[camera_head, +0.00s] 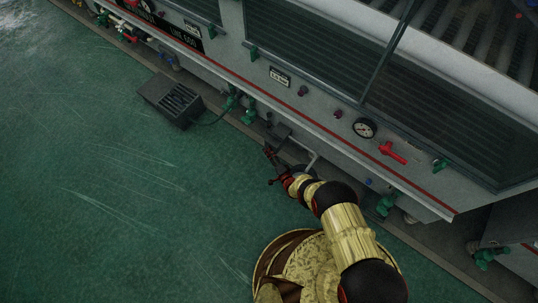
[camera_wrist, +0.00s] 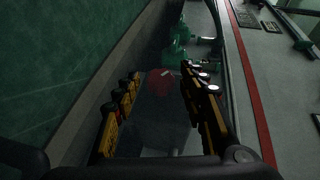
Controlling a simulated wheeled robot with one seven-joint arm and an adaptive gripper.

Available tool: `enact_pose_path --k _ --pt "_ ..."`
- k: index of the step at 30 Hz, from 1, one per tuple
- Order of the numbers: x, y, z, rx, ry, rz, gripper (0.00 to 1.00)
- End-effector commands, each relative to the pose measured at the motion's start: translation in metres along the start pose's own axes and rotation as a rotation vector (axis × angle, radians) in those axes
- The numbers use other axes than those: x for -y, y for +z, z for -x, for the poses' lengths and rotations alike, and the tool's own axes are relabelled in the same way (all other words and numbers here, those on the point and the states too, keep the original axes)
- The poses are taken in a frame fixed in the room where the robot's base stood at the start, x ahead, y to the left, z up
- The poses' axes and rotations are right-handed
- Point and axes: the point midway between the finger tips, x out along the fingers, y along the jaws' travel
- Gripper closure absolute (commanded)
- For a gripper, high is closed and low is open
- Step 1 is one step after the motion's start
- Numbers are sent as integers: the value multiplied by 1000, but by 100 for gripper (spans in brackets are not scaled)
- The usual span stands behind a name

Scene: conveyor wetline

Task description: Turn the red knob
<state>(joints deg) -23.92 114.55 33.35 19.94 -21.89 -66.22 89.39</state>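A dark red round knob (camera_wrist: 160,82) shows in the wrist view on a dark grey box (camera_wrist: 155,125), between my two fingers and beyond them. It looks dim, and the fingers appear apart from it. My gripper (camera_wrist: 160,76) is open with nothing between its black and yellow fingers. In the head view my gripper (camera_head: 270,166) is low beside the machine's front, near a small grey box (camera_head: 281,131). I cannot make out the knob's face on that box in the head view.
The machine's panel carries a red lever handle (camera_head: 392,152), a round gauge (camera_head: 365,128) and small dark red buttons (camera_head: 302,91). Green valves (camera_head: 249,112) stick out below its red-striped edge. A black grated box (camera_head: 172,101) stands on the green floor, which is otherwise clear at left.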

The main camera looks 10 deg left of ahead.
Motion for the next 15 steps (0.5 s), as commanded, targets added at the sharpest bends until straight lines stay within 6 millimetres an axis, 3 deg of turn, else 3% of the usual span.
enact_pose_path --k 11,15 --pt "0 0 2 1 0 0 54" --pt "-1 0 12 0 2 -1 54"
